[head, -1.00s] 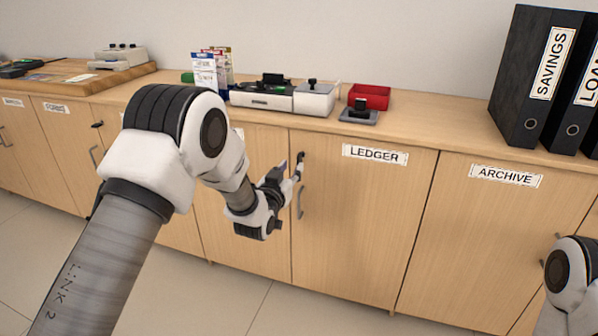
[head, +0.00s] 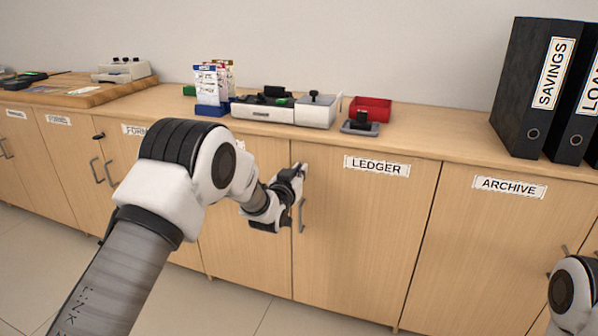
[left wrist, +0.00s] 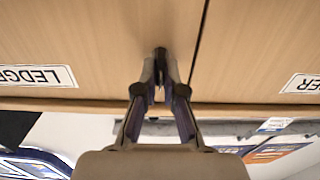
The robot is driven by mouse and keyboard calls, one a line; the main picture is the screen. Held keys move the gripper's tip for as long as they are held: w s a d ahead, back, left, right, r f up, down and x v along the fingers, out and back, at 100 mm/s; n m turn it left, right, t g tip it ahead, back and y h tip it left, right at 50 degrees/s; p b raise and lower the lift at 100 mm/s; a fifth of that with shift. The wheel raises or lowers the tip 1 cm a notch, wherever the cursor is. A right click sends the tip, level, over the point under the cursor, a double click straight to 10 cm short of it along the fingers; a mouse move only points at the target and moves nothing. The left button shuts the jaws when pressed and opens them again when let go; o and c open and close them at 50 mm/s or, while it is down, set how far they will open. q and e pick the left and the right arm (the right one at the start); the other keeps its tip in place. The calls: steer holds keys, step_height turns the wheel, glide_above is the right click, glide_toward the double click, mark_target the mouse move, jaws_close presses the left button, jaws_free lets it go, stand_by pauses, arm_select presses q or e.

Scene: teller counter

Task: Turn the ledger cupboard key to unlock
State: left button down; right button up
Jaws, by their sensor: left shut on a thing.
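The ledger cupboard door (head: 355,240) is shut, with a "LEDGER" label (head: 377,166) near its top and a grey handle (head: 301,215) on its left side. My left gripper (head: 301,171) is at the door's upper left corner, above the handle. In the left wrist view, which is upside down, its fingers (left wrist: 160,75) converge on the small dark key (left wrist: 160,52) beside the door gap. The gripper is shut on the key. The fingers hide most of the key, and its turn angle cannot be made out. My right gripper is out of view; only part of that arm shows at lower right.
The countertop above holds a red tray (head: 371,108), a stamp (head: 361,123), a grey-white device (head: 292,108) and leaflets (head: 212,85). Black binders (head: 538,90) stand at right. The archive cupboard (head: 490,250) adjoins on the right. The floor in front is clear.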

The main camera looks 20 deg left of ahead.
arm_select(q)
steer(key=shift+m, duration=0.3)
steer(key=m+p, duration=0.2)
steer(key=shift+d+r+m, duration=0.1)
steer(key=shift+d+m, duration=0.05)
steer(key=shift+m, duration=0.15)
steer(key=m+p, duration=0.1)
steer(key=m, duration=0.4)
steer(key=m+p, duration=0.1)
steer(key=m, duration=0.4)
steer(key=f+m+p, duration=0.1)
steer(key=m+p, duration=0.1)
steer(key=m, duration=0.2)
steer(key=shift+d+m, duration=0.25)
steer(key=shift+m, duration=0.15)
steer(key=c, duration=1.3)
jaws_free()
